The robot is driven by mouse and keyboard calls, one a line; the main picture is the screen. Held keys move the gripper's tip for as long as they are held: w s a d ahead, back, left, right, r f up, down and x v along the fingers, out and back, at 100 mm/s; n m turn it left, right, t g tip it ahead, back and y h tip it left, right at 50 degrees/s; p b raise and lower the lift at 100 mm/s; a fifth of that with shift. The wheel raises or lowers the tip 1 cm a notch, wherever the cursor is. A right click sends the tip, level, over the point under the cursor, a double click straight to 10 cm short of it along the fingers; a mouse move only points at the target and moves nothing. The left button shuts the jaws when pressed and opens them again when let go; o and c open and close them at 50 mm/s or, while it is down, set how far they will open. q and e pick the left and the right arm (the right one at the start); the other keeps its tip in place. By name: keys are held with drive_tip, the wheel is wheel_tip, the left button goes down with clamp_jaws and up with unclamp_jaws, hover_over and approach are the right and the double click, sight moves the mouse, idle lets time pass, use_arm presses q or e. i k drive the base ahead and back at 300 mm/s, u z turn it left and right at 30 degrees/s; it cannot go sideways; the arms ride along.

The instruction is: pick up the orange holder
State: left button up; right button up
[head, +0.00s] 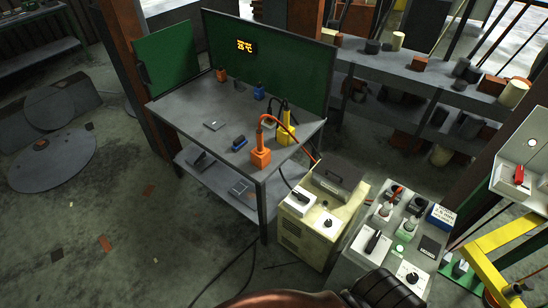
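An orange holder (261,158) stands upright on the grey workbench (185,103), near its front right corner. It has a square base and a narrower upper part, and an orange hose arches from its top to the right. A yellow holder (285,134) with a black cable stands just behind it to the right. A smaller orange object (221,75) stands near the back left of the bench. Neither of my grippers shows in the head view.
A blue object (239,143) and a small grey plate (213,125) lie on the bench. Green panels (268,58) close its back. A beige machine (318,215) and a control box (385,230) stand to the right. Floor at left is mostly open.

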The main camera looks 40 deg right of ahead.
sight(259, 150)
drive_tip(key=k, duration=0.35)
drive_tip(key=z, duration=0.7)
